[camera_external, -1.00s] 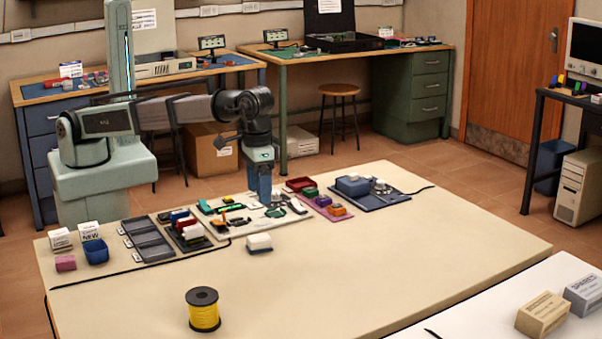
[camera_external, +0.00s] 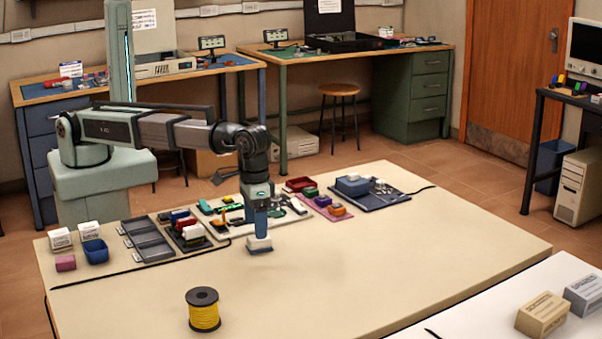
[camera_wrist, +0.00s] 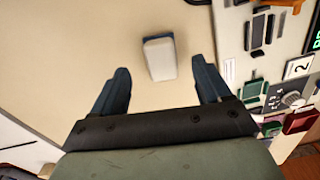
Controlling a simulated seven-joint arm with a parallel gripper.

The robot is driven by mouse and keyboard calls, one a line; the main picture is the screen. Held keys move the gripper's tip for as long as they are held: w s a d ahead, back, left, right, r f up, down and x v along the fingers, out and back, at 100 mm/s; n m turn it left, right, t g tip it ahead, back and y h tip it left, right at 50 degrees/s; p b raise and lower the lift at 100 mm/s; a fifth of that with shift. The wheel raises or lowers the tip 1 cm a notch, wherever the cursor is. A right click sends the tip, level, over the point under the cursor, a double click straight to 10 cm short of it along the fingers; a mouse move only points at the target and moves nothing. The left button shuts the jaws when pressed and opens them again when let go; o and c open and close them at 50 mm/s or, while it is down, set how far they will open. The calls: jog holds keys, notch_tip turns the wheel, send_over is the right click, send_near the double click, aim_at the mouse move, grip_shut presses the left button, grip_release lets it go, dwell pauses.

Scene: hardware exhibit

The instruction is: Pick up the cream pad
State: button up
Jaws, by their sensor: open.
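The cream pad (camera_external: 259,243) is a small block with a cream top and a dark blue base. It lies on the pale table, in front of the board of parts. In the wrist view the cream pad (camera_wrist: 160,59) lies beyond and between my two blue fingertips, with a gap on either side. My gripper (camera_wrist: 162,82) is open and empty. In the external view my gripper (camera_external: 260,228) points down right at the pad, and its fingers partly cover the pad's upper side.
A board with several small parts (camera_external: 294,214) lies just behind the pad. Grey trays (camera_external: 150,246) and a blue bin (camera_external: 96,251) stand to the left. A yellow wire spool (camera_external: 204,310) stands at the front. The table's middle and right are clear (camera_external: 400,245).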

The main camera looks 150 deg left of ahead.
aim_at(259, 243)
jog(key=shift+a+f, duration=0.2)
jog(key=shift+f, duration=1.05)
jog(key=shift+a+f, duration=0.15)
jog(key=shift+f, duration=1.1)
jog(key=shift+c, duration=0.3)
jog(key=c, duration=1.1)
